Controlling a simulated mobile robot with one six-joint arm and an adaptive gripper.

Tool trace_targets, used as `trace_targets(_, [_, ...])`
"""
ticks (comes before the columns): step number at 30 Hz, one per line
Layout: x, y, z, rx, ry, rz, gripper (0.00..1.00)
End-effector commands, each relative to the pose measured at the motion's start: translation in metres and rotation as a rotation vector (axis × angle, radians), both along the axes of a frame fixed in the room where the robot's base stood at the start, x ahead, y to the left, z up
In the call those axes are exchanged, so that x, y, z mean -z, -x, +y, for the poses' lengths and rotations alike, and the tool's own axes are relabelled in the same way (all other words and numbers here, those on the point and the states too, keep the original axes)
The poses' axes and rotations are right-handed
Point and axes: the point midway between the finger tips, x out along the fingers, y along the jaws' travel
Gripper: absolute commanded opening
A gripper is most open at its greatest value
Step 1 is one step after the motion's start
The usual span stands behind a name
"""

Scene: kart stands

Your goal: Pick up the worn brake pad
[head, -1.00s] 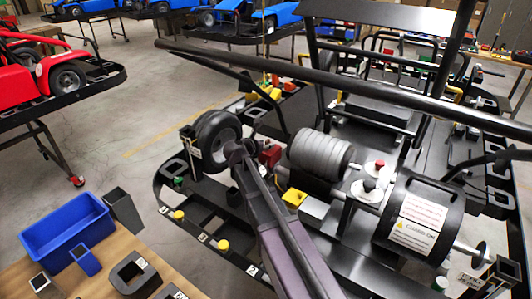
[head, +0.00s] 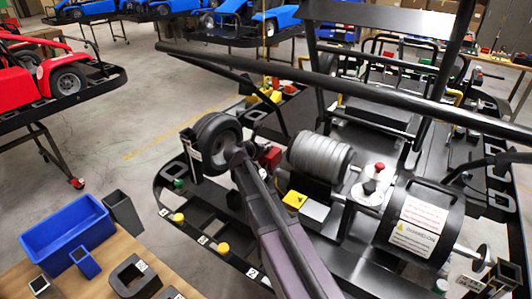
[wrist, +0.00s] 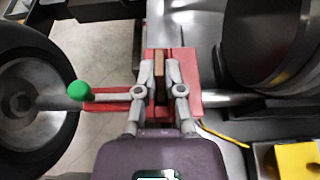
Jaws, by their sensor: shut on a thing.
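The worn brake pad (wrist: 159,67) looks like a thin brown plate on edge, at the middle of the wrist view. My gripper (wrist: 160,78) is shut on it, with one grey finger on each side. The pad is still within the slot of the red caliper (wrist: 187,62), which also shows in the head view (head: 270,156). In the head view my own arm hides the pad and the fingertips. How far the pad sits in the slot is unclear.
A black wheel (head: 215,142) stands left of the caliper. A grey ribbed cylinder (head: 320,158) and a yellow block (head: 294,200) are to its right. A green knob (wrist: 79,91) is close left of my fingers. A blue bin (head: 68,232) stands on the wooden table at lower left.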

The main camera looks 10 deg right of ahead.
Motion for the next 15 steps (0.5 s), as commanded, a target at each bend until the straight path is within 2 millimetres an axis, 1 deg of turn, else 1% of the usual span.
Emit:
trace_targets(8, [-0.002, 0.000, 0.000, 0.000, 0.000, 0.000, 0.00])
trace_targets(15, [-0.014, 0.000, 0.000, 0.000, 0.000, 0.000, 0.00])
